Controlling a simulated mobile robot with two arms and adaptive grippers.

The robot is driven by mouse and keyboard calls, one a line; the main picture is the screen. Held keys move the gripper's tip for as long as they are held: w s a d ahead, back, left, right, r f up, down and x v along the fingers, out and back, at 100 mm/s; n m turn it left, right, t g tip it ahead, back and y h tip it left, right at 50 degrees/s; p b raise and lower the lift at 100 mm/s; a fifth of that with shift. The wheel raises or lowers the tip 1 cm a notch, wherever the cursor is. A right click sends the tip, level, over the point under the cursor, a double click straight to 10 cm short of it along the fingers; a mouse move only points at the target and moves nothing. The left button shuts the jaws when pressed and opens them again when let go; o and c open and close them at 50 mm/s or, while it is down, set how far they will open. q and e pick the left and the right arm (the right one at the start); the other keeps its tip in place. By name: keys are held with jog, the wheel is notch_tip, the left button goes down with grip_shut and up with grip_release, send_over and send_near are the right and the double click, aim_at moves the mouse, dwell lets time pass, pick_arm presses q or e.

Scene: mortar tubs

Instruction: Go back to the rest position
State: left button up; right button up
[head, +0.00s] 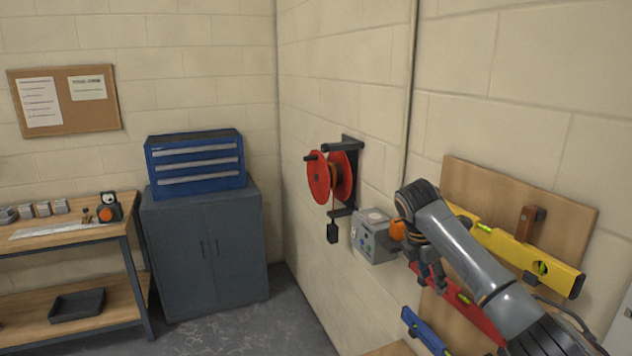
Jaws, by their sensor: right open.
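My right arm comes in from the lower right. Its gripper (432,277) hangs pointing down in front of the wall board, and is open with nothing visible between its fingers. It is to the right of and a little below the grey wall box (372,240). The orange plug-like part on that box is close beside my wrist; I cannot tell whether they touch. My left gripper is not in the view.
A wooden board (575,213) carries a yellow level (555,272), a red level (482,318) and a blue level (424,331). A red reel (319,178) is on the wall. A cabinet (207,250) with a blue toolbox (197,165) and a workbench (75,237) stand left. Floor before the cabinet is clear.

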jog(key=s+a+f+m+y, duration=0.2)
jog(key=s+a+f+m, duration=0.3)
jog(key=s+f, duration=0.6)
jog(key=s+a+f+m+y, duration=0.2)
jog(key=s+a+f, duration=0.6)
jog(key=f, duration=0.5)
jog(key=s+d+m+t, duration=0.1)
jog(key=s+d+m, duration=0.25)
jog(key=s, duration=0.45)
jog(key=s+d+r+m, duration=0.1)
jog(key=s+d+m, duration=0.1)
jog(key=s+m, duration=0.45)
jog(key=s+d+m+t, duration=0.1)
jog(key=s+d+m, duration=0.15)
jog(key=s, duration=0.75)
notch_tip(320, 180, down, 33)
jog(key=s+g+b, duration=0.1)
jog(key=g+b, duration=0.1)
jog(key=b, duration=0.6)
jog(key=s+d+f+b, duration=0.1)
jog(key=s+f+b, duration=0.2)
jog(key=s+f, duration=0.5)
jog(key=s+d+f+g+b, duration=0.1)
jog(key=s+f+b, duration=0.2)
jog(key=s+f, duration=0.6)
notch_tip(320, 180, down, 7)
jog(key=shift+d+r+b, duration=0.1)
jog(key=shift+d+b, duration=0.1)
jog(key=shift+b, duration=0.1)
